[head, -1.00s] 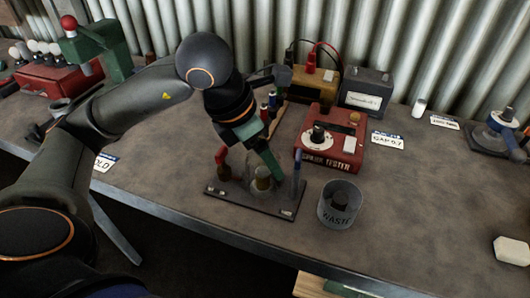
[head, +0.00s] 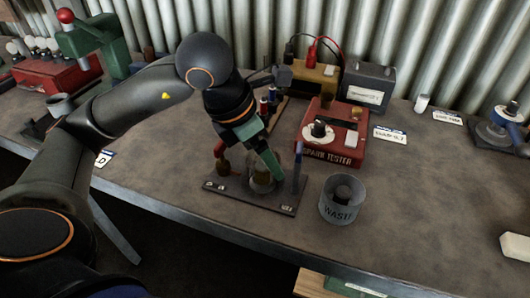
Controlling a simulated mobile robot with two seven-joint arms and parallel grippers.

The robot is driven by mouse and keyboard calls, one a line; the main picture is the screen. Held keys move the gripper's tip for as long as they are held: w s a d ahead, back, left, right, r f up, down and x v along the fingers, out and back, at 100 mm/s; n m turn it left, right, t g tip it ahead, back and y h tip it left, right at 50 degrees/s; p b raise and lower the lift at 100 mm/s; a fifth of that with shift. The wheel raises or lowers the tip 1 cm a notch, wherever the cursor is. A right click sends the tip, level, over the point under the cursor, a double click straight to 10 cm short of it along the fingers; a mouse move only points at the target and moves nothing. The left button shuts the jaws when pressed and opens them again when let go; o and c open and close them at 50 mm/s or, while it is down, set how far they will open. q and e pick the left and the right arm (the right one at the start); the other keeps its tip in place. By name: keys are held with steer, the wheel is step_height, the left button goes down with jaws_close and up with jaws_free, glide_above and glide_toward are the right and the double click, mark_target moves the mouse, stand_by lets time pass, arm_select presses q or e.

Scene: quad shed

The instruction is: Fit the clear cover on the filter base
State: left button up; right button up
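A dark flat stand (head: 240,195) lies near the bench's front edge, with a red-handled part (head: 222,162) at its left and a blue post (head: 297,167) at its right. A small greyish, rounded part with a tan middle (head: 262,184) sits on the stand; I cannot tell whether it is the filter base, the clear cover or both. My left gripper (head: 267,163) points down right over this part, its green fingers close to it. The fingers partly hide it, and whether they grip anything is unclear. My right gripper is out of view.
A grey waste tin (head: 341,209) stands just right of the stand. Behind are a red spark tester (head: 334,158), a yellow-brown box (head: 315,77) and a dark battery-like box (head: 366,86). A green press (head: 97,42) stands at back left. The bench's right front is mostly clear.

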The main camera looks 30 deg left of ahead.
arm_select(q)
steer(key=shift+f, duration=0.15)
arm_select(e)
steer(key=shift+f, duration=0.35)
arm_select(q)
steer(key=o, duration=1.4)
steer(key=shift+c, duration=0.2)
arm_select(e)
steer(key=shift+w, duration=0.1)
arm_select(q)
steer(key=shift+r+p, duration=2.75)
steer(key=shift+r, duration=0.8)
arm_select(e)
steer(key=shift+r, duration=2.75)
